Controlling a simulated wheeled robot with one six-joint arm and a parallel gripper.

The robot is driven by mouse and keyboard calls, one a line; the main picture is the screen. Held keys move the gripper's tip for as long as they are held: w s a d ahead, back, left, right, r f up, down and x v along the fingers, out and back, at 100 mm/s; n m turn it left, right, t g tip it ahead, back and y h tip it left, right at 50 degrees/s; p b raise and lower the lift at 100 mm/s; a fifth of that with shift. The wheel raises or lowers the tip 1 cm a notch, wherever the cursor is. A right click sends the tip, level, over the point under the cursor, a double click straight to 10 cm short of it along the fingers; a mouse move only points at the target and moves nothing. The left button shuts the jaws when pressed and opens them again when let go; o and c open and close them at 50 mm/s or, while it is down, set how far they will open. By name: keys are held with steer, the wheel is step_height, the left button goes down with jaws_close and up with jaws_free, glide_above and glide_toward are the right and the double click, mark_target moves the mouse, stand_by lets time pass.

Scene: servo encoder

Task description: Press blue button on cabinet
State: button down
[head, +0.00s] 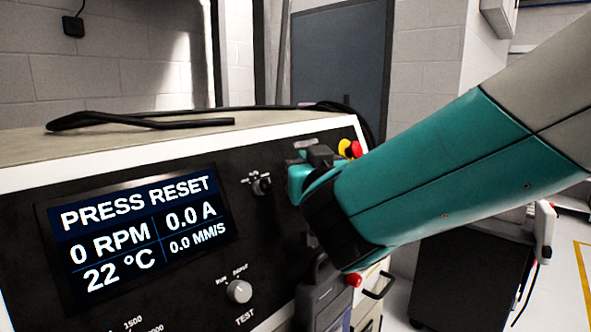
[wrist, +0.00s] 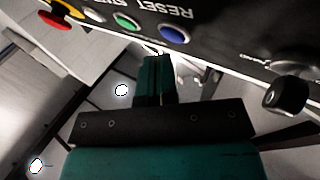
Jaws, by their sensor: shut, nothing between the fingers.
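The blue button (wrist: 174,35) is on the cabinet's black front panel in the wrist view, by the upside-down label RESET. My gripper (wrist: 155,54) is shut and empty. In the wrist view its teal fingers point up toward the panel, with their tips just below and left of the blue button. I cannot tell whether they touch the panel. In the head view the cabinet (head: 250,283) fills the lower left. My arm hides the blue button there, and the fingertips cannot be made out.
A green button (wrist: 126,26), a white button (wrist: 95,15) and a red emergency stop (wrist: 55,21) line the panel left of the blue button. A black knob (wrist: 287,95) juts out at right. The cabinet's display (head: 140,232) reads PRESS RESET. A black handle-like bar (head: 135,121) lies on top.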

steer(key=shift+w+a+f+b, duration=0.2)
steer(key=shift+w+a+b, duration=0.05)
steer(key=shift+a+b, duration=0.05)
stand_by(0.5)
stand_by(0.3)
steer(key=shift+s+d+r+b, duration=0.15)
steer(key=shift+s+d+b, duration=0.15)
steer(key=shift+b, duration=0.1)
steer(key=s+d+r, duration=0.2)
steer(key=s+d, duration=0.1)
steer(key=d, duration=0.1)
steer(key=shift+s+d+r, duration=0.15)
steer(key=shift+r, duration=0.15)
stand_by(0.6)
